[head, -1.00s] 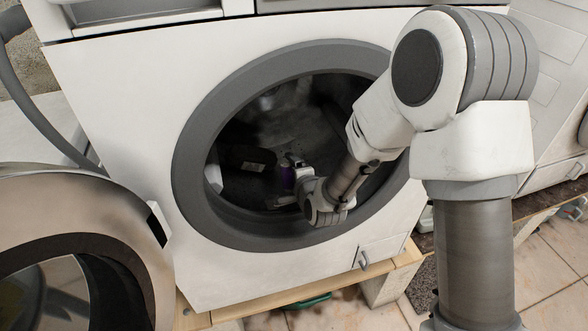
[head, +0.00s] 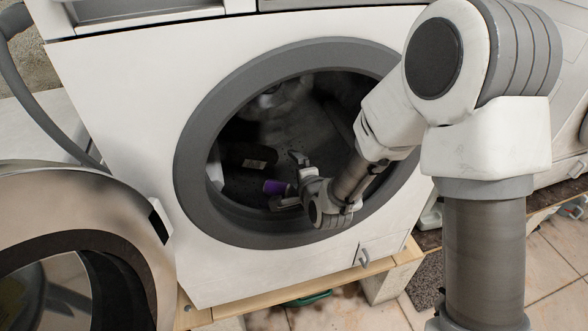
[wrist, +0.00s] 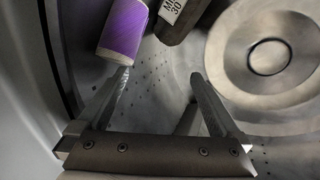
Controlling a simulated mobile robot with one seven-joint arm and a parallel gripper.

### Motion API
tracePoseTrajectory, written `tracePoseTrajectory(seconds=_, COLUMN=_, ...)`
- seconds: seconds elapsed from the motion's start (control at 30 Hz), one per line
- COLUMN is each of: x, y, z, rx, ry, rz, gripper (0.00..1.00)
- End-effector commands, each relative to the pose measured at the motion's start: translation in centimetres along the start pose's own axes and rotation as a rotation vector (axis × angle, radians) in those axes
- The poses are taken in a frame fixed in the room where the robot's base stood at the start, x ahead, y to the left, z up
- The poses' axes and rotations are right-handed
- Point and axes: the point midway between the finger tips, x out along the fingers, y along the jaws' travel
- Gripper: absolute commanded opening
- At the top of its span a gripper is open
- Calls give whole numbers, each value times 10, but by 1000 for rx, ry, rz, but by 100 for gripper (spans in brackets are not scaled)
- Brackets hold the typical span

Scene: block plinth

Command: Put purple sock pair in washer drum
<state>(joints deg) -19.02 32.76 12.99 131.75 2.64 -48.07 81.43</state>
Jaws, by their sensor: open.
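The purple sock pair (head: 276,187), a rolled bundle with a pale end, lies inside the washer drum (head: 290,120). It also shows at the top left of the wrist view (wrist: 124,28). My gripper (head: 287,181) reaches through the round door opening into the drum, just right of the purple roll. In the wrist view my gripper (wrist: 159,76) has its fingers spread with nothing between them. The left fingertip is close to the roll's lower end; I cannot tell whether they touch.
A dark roll with a white label (head: 240,154) lies in the drum beside the purple one. The open washer door (head: 120,255) stands at the lower left.

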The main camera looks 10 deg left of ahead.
Motion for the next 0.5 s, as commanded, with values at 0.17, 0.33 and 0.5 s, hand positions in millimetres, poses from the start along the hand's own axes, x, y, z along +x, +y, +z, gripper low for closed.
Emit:
tracePoseTrajectory(seconds=0.17, x=-19, y=-1, z=0, rx=0, ry=0, rz=-1, gripper=100)
tracePoseTrajectory(seconds=0.33, x=-36, y=-1, z=0, rx=0, ry=0, rz=-1, gripper=100)
tracePoseTrajectory(seconds=0.5, x=-48, y=-1, z=0, rx=0, ry=0, rz=-1, gripper=100)
